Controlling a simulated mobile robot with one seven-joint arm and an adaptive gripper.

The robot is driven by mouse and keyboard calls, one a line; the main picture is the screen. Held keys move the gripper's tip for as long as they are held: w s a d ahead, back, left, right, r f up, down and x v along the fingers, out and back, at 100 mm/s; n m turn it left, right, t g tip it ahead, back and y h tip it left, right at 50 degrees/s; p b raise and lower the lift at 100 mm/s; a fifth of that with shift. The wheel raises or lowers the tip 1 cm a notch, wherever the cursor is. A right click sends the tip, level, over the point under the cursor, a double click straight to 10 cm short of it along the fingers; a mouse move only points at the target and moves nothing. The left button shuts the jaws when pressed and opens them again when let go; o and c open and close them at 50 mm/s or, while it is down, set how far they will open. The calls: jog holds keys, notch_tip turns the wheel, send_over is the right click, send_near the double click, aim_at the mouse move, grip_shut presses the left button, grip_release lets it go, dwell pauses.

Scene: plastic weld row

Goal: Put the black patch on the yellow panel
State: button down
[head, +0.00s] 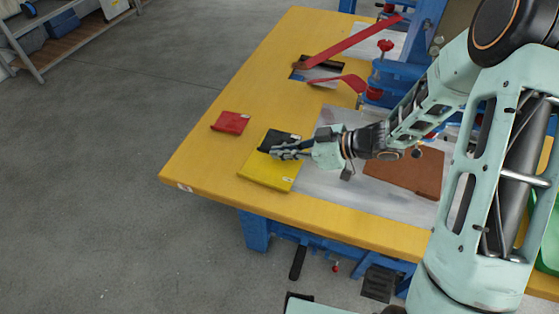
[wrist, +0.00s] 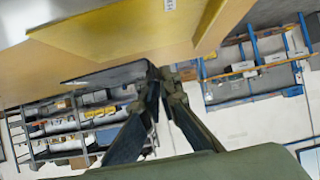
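The yellow panel (head: 268,174) lies flat near the table's front left edge. It fills the upper part of the wrist view (wrist: 130,32). The black patch (head: 283,136) is at the panel's far end, overlapping it in the head view. In the wrist view the patch (wrist: 105,74) shows as a thin dark sheet whose edge reaches the fingertips. My gripper (head: 273,151) is over the panel with its fingers closed together on the patch's edge, as the wrist view also shows (wrist: 159,74). The fingers hide part of the patch. Whether the patch fully touches the panel cannot be told.
A red patch (head: 231,122) lies to the left on the yellow-topped table (head: 207,157). A brown sheet (head: 405,172) lies on a grey plate (head: 318,184) to the right. Red clamp arms (head: 355,42) and blue machine parts stand behind. The table's left end is mostly clear.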

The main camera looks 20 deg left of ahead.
aim_at(280, 166)
jog(key=shift+w+a+f, duration=0.25)
jog(key=shift+f, duration=0.25)
jog(key=shift+w+f+b, duration=0.15)
jog(key=shift+f+b, duration=0.35)
jog(key=shift+f, duration=1.05)
jog(key=shift+f, duration=0.2)
jog(key=c, duration=2.2)
grip_release()
jog(key=shift+o, duration=0.2)
jog(key=shift+r, duration=0.15)
